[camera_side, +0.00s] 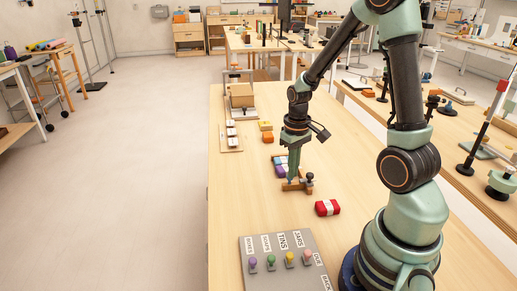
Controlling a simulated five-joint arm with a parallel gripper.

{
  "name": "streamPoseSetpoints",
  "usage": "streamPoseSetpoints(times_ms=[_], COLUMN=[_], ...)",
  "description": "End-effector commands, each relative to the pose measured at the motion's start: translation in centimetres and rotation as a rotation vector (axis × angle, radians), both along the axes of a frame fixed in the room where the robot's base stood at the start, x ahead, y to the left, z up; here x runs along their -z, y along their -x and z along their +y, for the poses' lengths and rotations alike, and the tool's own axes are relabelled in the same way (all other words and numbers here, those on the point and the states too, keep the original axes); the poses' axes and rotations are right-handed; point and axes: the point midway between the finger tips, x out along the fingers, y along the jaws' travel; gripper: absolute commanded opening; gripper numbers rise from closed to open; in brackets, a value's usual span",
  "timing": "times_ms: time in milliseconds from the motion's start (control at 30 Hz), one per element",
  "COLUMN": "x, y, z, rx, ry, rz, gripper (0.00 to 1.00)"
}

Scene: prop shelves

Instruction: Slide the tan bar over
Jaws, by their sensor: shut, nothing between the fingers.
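A tan bar (297,185) lies on the light wooden table below the end of my arm, with a darker knob-like piece at its right end. My gripper (292,179) is shut with nothing held, pointing down at the bar. Its tips are small and partly merge with the bar, so I cannot tell if they touch it.
Blue, white and purple blocks (280,168) sit just left of my gripper. A red-and-white block (327,208) lies to the front right. Yellow and orange blocks (266,132) and a cardboard box (241,95) are farther back. A grey panel (283,277) with coloured knobs lies in front.

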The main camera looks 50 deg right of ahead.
Motion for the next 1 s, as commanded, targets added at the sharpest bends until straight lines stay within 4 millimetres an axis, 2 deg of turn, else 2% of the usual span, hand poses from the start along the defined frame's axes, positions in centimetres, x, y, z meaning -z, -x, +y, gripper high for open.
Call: streamPoseSetpoints(times_ms=[167, 1000], x=[0.1, 3.1], y=[0.0, 0.0], z=[0.0, 0.0], rx=[0.000, 0.000], ry=[0.000, 0.000], rz=[0.000, 0.001], gripper=[0.00, 0.00])
